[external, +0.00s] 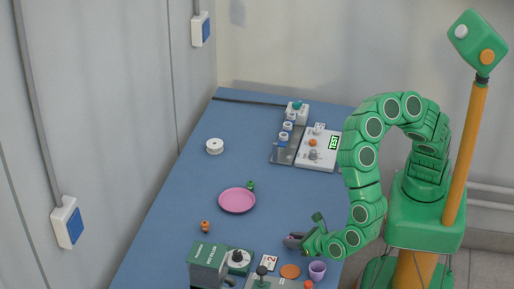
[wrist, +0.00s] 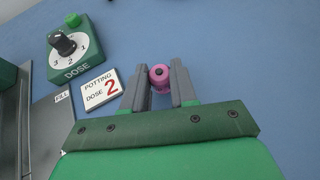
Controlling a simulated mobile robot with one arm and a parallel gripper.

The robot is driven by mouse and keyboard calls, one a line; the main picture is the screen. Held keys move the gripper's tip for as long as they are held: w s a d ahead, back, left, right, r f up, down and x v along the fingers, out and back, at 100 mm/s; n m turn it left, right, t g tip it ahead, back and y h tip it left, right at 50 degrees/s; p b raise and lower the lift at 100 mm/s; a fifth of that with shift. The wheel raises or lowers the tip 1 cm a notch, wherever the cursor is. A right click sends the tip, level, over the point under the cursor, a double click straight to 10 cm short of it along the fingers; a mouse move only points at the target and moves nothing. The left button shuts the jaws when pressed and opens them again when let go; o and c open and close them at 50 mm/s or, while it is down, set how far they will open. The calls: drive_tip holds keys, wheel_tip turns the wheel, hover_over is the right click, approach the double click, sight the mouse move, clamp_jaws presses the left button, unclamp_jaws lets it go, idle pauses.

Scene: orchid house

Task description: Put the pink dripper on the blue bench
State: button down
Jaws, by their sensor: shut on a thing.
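The pink dripper (wrist: 159,76) is a small round piece with a dark hole in its end, between the two grey fingers of my gripper (wrist: 158,90) in the wrist view. My gripper (external: 291,240) is shut on it. In the external view the gripper is low over the front right part of the blue bench (external: 170,215), and only a trace of pink shows at the fingers. The bench also fills the background of the wrist view (wrist: 250,60). I cannot tell whether the dripper touches the bench.
A pink dish (external: 237,201) lies mid-bench, with a small green piece (external: 251,185) and an orange piece (external: 205,227) nearby. A dose dial (external: 238,261), a "2" card (external: 268,262) and a purple cup (external: 317,270) stand in front. A TEST panel (external: 318,155) is at the back.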

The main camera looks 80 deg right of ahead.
drive_tip(key=shift+f, duration=0.1)
drive_tip(key=c, duration=0.9)
unclamp_jaws()
drive_tip(key=shift+s+a+r, duration=0.25)
drive_tip(key=shift+s+r, duration=0.1)
drive_tip(key=shift+s, duration=0.05)
drive_tip(key=shift+v, duration=5.5)
